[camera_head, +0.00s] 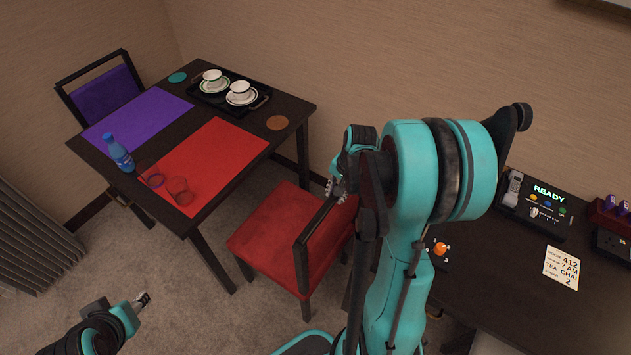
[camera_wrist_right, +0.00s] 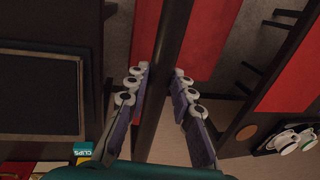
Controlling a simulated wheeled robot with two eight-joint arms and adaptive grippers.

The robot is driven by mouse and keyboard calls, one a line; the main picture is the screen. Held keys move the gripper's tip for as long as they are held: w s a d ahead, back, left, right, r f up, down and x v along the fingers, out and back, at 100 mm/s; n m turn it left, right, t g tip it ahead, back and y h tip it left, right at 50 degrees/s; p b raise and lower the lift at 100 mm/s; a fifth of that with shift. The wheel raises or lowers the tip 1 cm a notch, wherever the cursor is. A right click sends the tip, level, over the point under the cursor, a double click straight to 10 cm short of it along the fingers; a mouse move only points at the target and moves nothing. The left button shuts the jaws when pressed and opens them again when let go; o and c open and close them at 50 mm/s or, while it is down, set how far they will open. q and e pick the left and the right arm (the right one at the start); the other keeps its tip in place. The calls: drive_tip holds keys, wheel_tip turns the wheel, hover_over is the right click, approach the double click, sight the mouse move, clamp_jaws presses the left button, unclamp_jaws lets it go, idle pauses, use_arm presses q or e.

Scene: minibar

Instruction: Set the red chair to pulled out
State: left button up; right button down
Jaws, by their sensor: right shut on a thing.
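The red chair (camera_head: 268,232) stands upright on the carpet right of the dark table (camera_head: 213,213), with its seat toward the table. A strip of floor shows between seat and table. My right gripper (camera_head: 341,190) is at the top of the chair's black-framed back, shut on its rail. In the right wrist view the dark rail (camera_wrist_right: 165,75) runs between the fingers of the right gripper (camera_wrist_right: 160,83). My arm hides part of the chair back. My left gripper (camera_head: 142,299) is low at the left, away from the chair; its jaw opening is unclear.
The table holds a red mat (camera_head: 205,165), a purple mat (camera_head: 137,119), a blue bottle (camera_head: 118,153), glasses and a cup tray (camera_head: 265,101). A purple chair (camera_head: 104,92) stands beyond. A dark desk (camera_head: 510,300) is close at right. Carpet is clear in front.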

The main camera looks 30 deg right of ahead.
drive_tip(key=shift+s+d, duration=0.2)
drive_tip(key=shift+s, duration=0.35)
drive_tip(key=shift+s+d, duration=0.2)
drive_tip(key=shift+s, duration=0.3)
drive_tip(key=c, duration=1.3)
unclamp_jaws()
drive_tip(key=shift+r, duration=0.1)
wheel_tip(320, 180, up, 12)
drive_tip(key=s, duration=0.2)
drive_tip(key=shift+d+f, duration=0.2)
drive_tip(key=shift+d, duration=0.25)
